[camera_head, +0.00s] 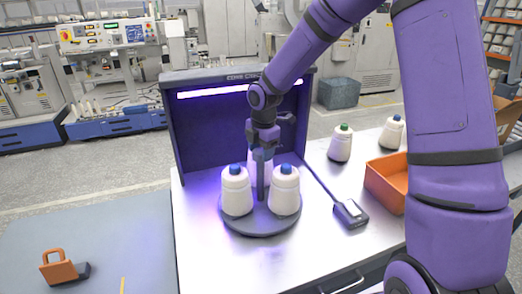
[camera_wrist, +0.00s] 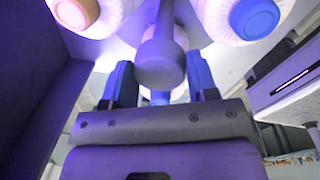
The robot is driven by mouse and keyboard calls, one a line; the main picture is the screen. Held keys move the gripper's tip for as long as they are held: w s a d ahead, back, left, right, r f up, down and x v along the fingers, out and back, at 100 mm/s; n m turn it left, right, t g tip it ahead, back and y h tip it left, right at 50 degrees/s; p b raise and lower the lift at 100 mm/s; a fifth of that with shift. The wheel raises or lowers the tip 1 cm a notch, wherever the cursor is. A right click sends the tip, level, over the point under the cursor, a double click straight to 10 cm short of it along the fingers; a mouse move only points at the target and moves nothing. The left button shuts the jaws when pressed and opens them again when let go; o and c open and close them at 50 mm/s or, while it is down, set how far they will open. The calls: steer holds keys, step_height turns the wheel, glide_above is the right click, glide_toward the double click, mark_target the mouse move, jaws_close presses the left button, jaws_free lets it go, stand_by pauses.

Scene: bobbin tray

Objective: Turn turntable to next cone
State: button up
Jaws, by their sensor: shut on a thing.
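The round grey turntable (camera_head: 262,224) sits on the white table in front of the dark inspection booth. A third cone (camera_head: 253,166) is behind the post, mostly hidden. The grey center post (camera_head: 262,187) rises between them; its thick top also shows in the wrist view (camera_wrist: 160,62). My gripper (camera_head: 263,150) points down over the turntable, its blue fingers on either side of the post top, shut on it. The exact contact is hard to see.
The booth wall (camera_head: 215,130) stands close behind my gripper. A small dark device (camera_head: 350,213) lies right of the turntable. Beyond it are a green-capped cone (camera_head: 341,144), a blue-capped cone (camera_head: 391,133) and an orange bin (camera_head: 387,182). The table's front left is clear.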

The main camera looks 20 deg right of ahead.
steer(key=shift+w+r+n, duration=0.1)
steer(key=shift+n, duration=1.6)
steer(key=o, duration=1.3)
steer(key=r, duration=1)
steer(key=shift+s+d+r, duration=0.35)
steer(key=shift+s, duration=0.1)
